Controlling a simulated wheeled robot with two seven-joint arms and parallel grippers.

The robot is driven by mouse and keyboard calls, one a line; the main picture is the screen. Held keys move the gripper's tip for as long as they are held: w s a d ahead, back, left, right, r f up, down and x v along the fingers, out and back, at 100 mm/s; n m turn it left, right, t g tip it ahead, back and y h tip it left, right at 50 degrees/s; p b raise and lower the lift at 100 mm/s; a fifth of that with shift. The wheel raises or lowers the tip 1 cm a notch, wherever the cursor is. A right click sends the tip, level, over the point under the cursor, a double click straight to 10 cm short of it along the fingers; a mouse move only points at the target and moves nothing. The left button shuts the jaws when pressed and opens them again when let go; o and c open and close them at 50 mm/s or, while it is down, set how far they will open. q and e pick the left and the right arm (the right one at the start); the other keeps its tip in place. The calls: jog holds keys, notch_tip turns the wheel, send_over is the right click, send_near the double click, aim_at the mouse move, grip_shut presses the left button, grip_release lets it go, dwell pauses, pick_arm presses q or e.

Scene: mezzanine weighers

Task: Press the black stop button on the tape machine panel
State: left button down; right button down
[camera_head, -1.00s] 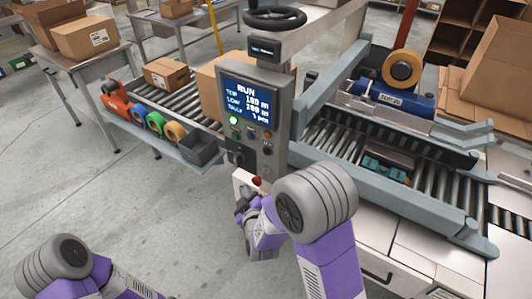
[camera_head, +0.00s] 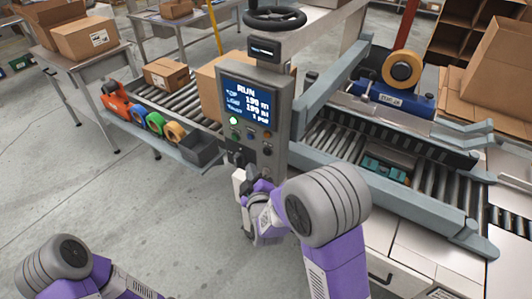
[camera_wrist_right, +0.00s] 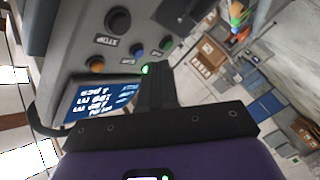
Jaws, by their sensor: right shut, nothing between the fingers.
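The grey control panel (camera_head: 281,110) of the tape machine has a lit blue screen (camera_head: 247,100) reading RUN. A dark round button (camera_head: 267,150) sits low on its right side. In the right wrist view a large black button (camera_wrist_right: 118,20) with a label beside it shows above a blue button (camera_wrist_right: 137,50) and an orange button (camera_wrist_right: 96,65). My right gripper (camera_head: 249,178) is below the panel's lower part, apart from the black button. Its fingers (camera_wrist_right: 155,82) are shut and empty in the wrist view. My left arm shows at the lower left; its gripper is out of frame.
A grey tray (camera_head: 203,150) and tape rolls (camera_head: 174,131) are left of the panel. A handwheel (camera_head: 274,18) is above it. The conveyor (camera_head: 440,155) lies right. The floor at left is clear.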

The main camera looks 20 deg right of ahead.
jog(key=shift+w+d, duration=0.8)
jog(key=shift+d, duration=0.2)
jog(key=shift+w+d, duration=0.75)
jog(key=shift+d, duration=0.2)
jog(key=shift+d+b, duration=0.1)
jog(key=shift+b, duration=0.2)
dwell(0.3)
jog(key=shift+w+d, duration=0.25)
jog(key=shift+w+d, duration=0.25)
jog(key=shift+d, duration=0.1)
dwell(0.8)
jog(key=shift+s+a, duration=0.1)
jog(key=shift+a, duration=0.05)
jog(key=shift+s+a+b, duration=0.3)
jog(key=shift+s+a, duration=0.15)
jog(key=shift+a, duration=0.1)
jog(key=s+a, duration=0.1)
jog(key=a, duration=0.1)
jog(key=s+a, duration=0.2)
dwell(0.6)
